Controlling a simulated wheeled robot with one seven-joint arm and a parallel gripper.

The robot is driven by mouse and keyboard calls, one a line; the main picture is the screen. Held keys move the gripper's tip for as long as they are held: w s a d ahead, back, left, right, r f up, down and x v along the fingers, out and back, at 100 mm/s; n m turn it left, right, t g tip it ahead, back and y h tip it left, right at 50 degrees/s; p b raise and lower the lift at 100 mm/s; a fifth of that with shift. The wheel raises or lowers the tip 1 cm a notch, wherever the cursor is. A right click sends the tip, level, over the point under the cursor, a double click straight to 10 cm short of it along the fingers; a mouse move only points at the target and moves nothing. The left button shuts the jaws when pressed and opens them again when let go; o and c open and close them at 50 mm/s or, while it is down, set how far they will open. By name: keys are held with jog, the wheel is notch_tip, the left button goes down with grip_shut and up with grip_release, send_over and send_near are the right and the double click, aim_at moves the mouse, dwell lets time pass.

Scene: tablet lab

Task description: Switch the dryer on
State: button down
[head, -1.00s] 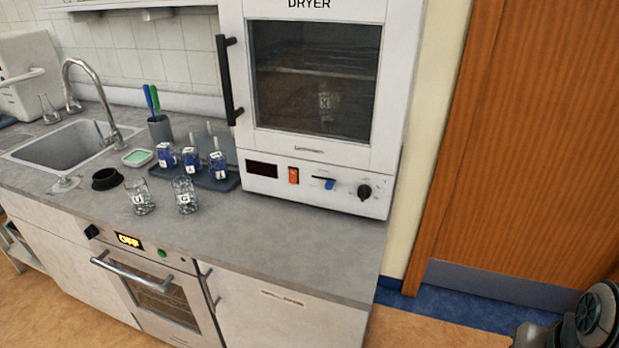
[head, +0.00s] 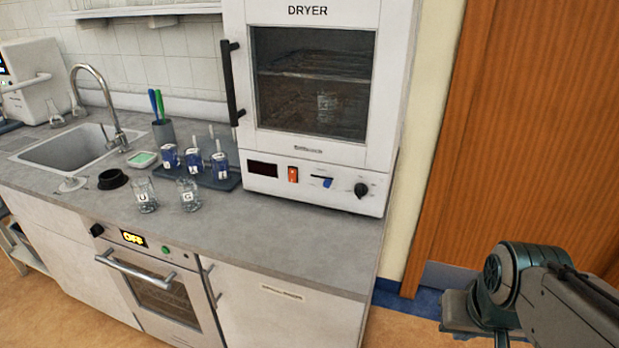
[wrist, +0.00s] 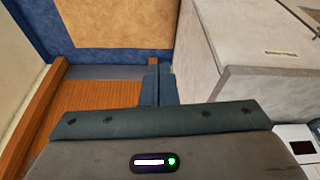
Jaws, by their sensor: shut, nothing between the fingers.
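The white dryer (head: 315,150) stands on the counter in the head view, with its door shut and a labelled glass beaker (head: 326,106) behind the window. Part of the dryer's panel also shows at the lower right of the wrist view (wrist: 297,140). My gripper (wrist: 161,72) is shut and empty in the wrist view, apart from the dryer. My arm enters the head view at lower right; its fingertips cannot be made out there.
The counter (head: 270,235) holds two labelled beakers (head: 188,194), a tray of blue-labelled containers (head: 222,181) and a sink (head: 68,150). The oven (head: 150,280) below reads OFF. A wooden door (head: 520,130) is at right. The counter before the dryer is clear.

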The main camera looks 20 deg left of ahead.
jog(key=w+a+f+n+t+y+b, duration=0.15)
jog(key=w+a+n+t+b, duration=0.35)
jog(key=w, duration=0.7)
jog(key=w+a+n+t+y+b, duration=0.1)
jog(key=w+a+n, duration=0.2)
jog(key=a+n, duration=0.1)
jog(key=w+a+n+t+y+b, duration=0.1)
jog(key=w+a+n+y+b, duration=0.1)
jog(key=w+a+n, duration=0.2)
jog(key=w+a+n+t+y+b, duration=0.1)
jog(key=w+a+n+b, duration=0.1)
jog(key=a, duration=0.5)
jog(key=shift+w+a+f+n+t, duration=0.15)
jog(key=shift+w+f+n, duration=0.05)
jog(key=shift+w+n, duration=0.3)
jog(key=shift+w+a+f+n+t, duration=0.1)
jog(key=shift+w+f+n+t, duration=0.1)
jog(key=shift+w+n, duration=0.25)
jog(key=a+r+n+y+b, duration=0.1)
jog(key=a+n+y, duration=0.4)
jog(key=a, duration=0.6)
jog(key=n+b, duration=0.1)
jog(key=n, duration=0.1)
jog(key=shift+w+a+n+t+y, duration=0.15)
jog(key=shift+a+n+t+y, duration=0.2)
jog(key=shift+a, duration=0.05)
jog(key=shift+w+r, duration=0.1)
